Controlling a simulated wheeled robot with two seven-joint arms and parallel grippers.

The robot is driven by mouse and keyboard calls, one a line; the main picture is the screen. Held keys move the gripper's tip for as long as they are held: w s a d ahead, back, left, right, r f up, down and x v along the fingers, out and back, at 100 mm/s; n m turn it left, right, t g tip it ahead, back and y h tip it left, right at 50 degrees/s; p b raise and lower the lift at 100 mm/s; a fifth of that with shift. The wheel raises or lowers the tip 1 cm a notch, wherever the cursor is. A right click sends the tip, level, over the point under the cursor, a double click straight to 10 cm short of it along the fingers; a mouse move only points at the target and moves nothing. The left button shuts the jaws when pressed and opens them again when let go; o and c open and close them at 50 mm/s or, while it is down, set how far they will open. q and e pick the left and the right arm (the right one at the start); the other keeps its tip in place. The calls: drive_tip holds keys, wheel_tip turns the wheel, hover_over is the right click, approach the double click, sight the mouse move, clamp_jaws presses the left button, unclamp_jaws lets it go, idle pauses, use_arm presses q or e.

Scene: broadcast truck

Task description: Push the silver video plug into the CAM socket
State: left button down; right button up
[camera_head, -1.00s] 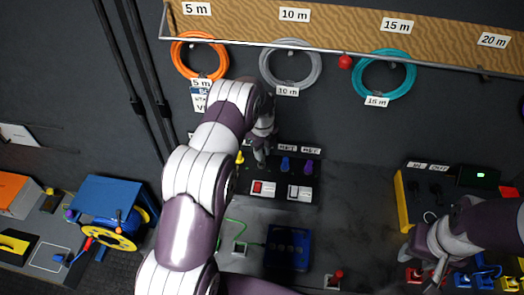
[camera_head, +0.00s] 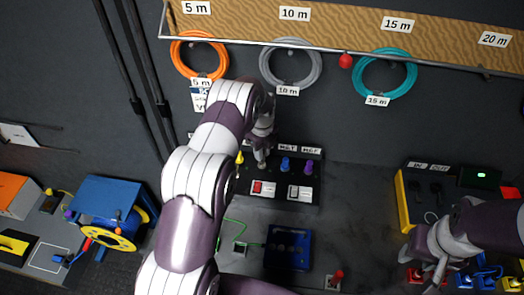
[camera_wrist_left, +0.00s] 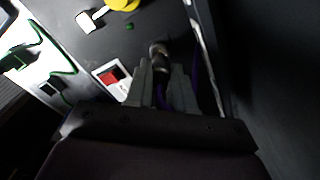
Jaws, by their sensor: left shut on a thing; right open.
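My left gripper (camera_head: 262,155) is at the black panel (camera_head: 276,205), left of its blue and purple plugs. In the left wrist view, its fingers (camera_wrist_left: 160,75) are closed around a dark silvery cylindrical piece (camera_wrist_left: 159,52), which looks like the silver video plug. The gripper and arm hide the plug in the head view. I cannot make out the CAM socket or its label, nor whether the plug sits in a socket. My right gripper (camera_head: 432,270) is open at the lower right, near the red and blue connectors.
A yellow plug (camera_head: 240,158) stands left of the left gripper. A blue plug (camera_head: 285,164) and a purple plug (camera_head: 308,167) stand to its right. A red switch (camera_head: 259,188) is below. A blue box (camera_head: 288,246) lies in front. Coiled cables hang on the back wall.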

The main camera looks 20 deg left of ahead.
use_arm(q)
drive_tip(key=shift+f+b, duration=0.9)
drive_tip(key=shift+f, duration=0.25)
drive_tip(key=c, duration=0.9)
unclamp_jaws()
drive_tip(key=shift+r, duration=0.1)
wheel_tip(320, 180, up, 8)
drive_tip(key=shift+r+b, duration=0.1)
drive_tip(key=shift+b, duration=1)
wheel_tip(320, 180, up, 4)
drive_tip(key=shift+f+p, duration=0.25)
drive_tip(key=shift+p, duration=0.45)
drive_tip(key=shift+r+p, duration=0.35)
drive_tip(key=shift+r, duration=0.1)
drive_tip(key=shift+s+f, duration=0.1)
drive_tip(key=shift+f, duration=0.05)
